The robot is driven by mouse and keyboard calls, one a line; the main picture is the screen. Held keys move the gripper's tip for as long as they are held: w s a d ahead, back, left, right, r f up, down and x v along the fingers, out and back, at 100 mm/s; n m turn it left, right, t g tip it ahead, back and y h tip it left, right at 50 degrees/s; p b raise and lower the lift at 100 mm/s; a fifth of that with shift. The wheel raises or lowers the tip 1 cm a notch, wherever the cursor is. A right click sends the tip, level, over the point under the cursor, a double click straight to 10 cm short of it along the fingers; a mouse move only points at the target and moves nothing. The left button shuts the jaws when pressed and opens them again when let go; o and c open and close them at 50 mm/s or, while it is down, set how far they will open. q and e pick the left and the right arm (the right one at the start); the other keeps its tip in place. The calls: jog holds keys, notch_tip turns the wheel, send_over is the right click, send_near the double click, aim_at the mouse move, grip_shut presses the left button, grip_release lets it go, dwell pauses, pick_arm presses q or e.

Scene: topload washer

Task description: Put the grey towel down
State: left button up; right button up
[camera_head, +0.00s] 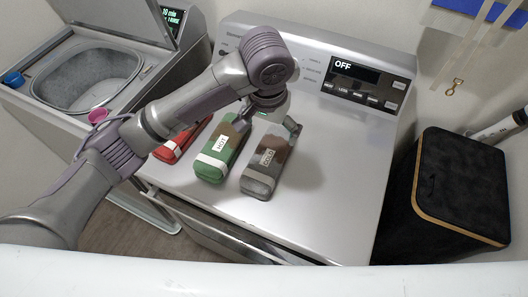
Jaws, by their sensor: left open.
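The grey towel (260,183) is a folded bundle with a white label and a dark brown patch. It lies on the flat top of the dryer-like machine (330,190), right of the green towel (212,168). My left gripper (268,122) is open at the far end of the grey towel, its fingers spread apart. I cannot tell whether a finger touches the towel. My right gripper is not in view.
A red towel (168,152) lies left of the green one, partly behind my left arm. An open topload washer (88,80) stands at left. A black hamper (465,185) with a wooden rim stands at right. The machine top right of the grey towel is clear.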

pick_arm(q)
send_over(269, 154)
jog(key=f, duration=0.4)
jog(key=f+p, duration=0.1)
jog(key=f, duration=0.1)
jog(key=shift+s+d+f, duration=0.1)
jog(key=shift+s+d, duration=0.05)
jog(key=shift+s, duration=0.1)
jog(key=shift+w+f, duration=0.1)
jog(key=shift+f, duration=0.4)
jog(key=shift+f+p, duration=0.4)
notch_tip(269, 154, down, 4)
jog(key=shift+w+r+p, duration=0.1)
jog(key=shift+r+p, duration=0.15)
jog(key=shift+p, duration=0.3)
jog(key=shift+w+f, duration=0.1)
jog(key=shift+f, duration=0.25)
jog(key=shift+r, duration=0.1)
jog(key=c, duration=1.2)
